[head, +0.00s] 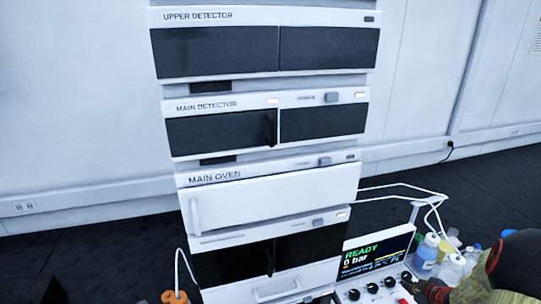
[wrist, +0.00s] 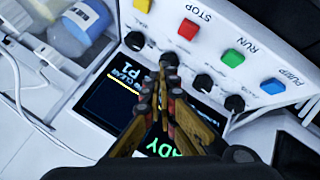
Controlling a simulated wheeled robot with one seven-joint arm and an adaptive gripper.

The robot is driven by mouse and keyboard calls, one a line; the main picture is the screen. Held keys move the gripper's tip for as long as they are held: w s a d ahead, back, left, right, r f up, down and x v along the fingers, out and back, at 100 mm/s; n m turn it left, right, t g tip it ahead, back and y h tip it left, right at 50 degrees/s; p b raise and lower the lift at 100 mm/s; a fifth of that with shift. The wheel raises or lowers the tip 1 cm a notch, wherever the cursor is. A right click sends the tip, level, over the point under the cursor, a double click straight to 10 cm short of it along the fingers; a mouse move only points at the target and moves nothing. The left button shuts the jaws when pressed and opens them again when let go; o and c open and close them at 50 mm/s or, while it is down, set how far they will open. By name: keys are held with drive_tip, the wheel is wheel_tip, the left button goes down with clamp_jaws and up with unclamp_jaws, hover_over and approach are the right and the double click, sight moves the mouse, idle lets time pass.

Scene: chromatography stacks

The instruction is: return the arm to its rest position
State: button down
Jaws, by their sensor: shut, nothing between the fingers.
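My gripper (wrist: 162,85) is shut and empty in the wrist view. Its fingertips are in front of the control panel (wrist: 197,40), which has knobs and coloured buttons. Whether the tips touch the panel I cannot tell. The fingers hide part of the screen (wrist: 112,108). In the head view my arm (head: 500,270) comes in at the lower right corner, with the fingers by the panel's right end. There the screen (head: 375,254) reads READY and 0 bar.
A tall stack holds the upper detector (head: 215,52), main detector (head: 217,132) and main oven (head: 275,192). Several bottles, one blue (head: 425,255), stand right of the screen, close to my arm. White tubing (head: 405,186) loops above them. An orange-capped item (head: 174,297) is at lower left.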

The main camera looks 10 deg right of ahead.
drive_tip(key=s+d+m+g+h, duration=0.25)
drive_tip(key=s+m+g, duration=0.35)
drive_tip(key=s, duration=0.7)
drive_tip(key=s+a+r+t+y, duration=0.1)
drive_tip(key=a+r, duration=0.8)
drive_tip(key=a, duration=0.5)
drive_tip(key=s+a+r+y, duration=0.2)
drive_tip(key=a+r, duration=0.7)
drive_tip(key=a, duration=0.5)
drive_tip(key=s+a+r+t+y, duration=0.1)
drive_tip(key=s+a+r, duration=0.1)
drive_tip(key=a+r, duration=0.7)
drive_tip(key=a, duration=0.5)
drive_tip(key=shift+s+a+t+y, duration=0.15)
drive_tip(key=shift+s+t+y, duration=0.1)
drive_tip(key=shift+t+y, duration=0.1)
